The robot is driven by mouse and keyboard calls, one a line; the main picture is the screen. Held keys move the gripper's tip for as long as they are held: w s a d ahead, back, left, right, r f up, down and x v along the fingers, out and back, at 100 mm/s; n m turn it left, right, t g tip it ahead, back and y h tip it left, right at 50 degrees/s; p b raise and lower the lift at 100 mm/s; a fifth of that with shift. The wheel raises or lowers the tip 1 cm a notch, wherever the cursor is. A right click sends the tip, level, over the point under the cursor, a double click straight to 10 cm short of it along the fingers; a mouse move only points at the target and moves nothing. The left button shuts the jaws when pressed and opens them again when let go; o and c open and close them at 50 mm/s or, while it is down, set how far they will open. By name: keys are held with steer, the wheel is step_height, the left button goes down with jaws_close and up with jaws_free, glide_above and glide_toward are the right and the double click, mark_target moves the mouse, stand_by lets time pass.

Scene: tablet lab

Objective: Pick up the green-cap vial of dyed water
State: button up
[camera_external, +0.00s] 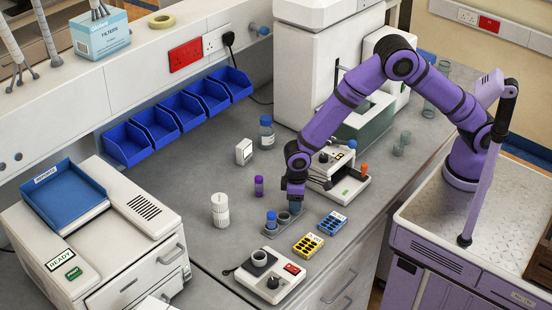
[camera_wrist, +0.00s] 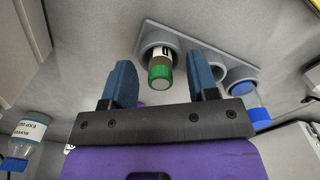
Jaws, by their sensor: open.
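The green-cap vial (camera_wrist: 160,70) stands in an end well of a small grey rack (camera_wrist: 182,38) in the wrist view. Its label is dark and pale, and its cap faces the camera. My gripper (camera_wrist: 160,78) is open, with one blue finger on each side of the vial and visible gaps between. In the external view my gripper (camera_external: 295,203) points down over the right end of the rack (camera_external: 268,235) and hides the green-cap vial. The rack's middle well (camera_wrist: 207,62) looks empty. A blue-cap vial (camera_wrist: 245,98) stands at the other end.
A yellow rack (camera_external: 308,244) and a blue rack (camera_external: 332,221) lie close to the right. A dial device (camera_external: 268,284) is in front. A purple-capped vial (camera_external: 259,186), white stacked cylinder (camera_external: 220,210) and blue-capped bottle (camera_external: 266,133) stand behind and left.

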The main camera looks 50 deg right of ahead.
steer(key=c, duration=1)
steer(key=shift+r, duration=0.1)
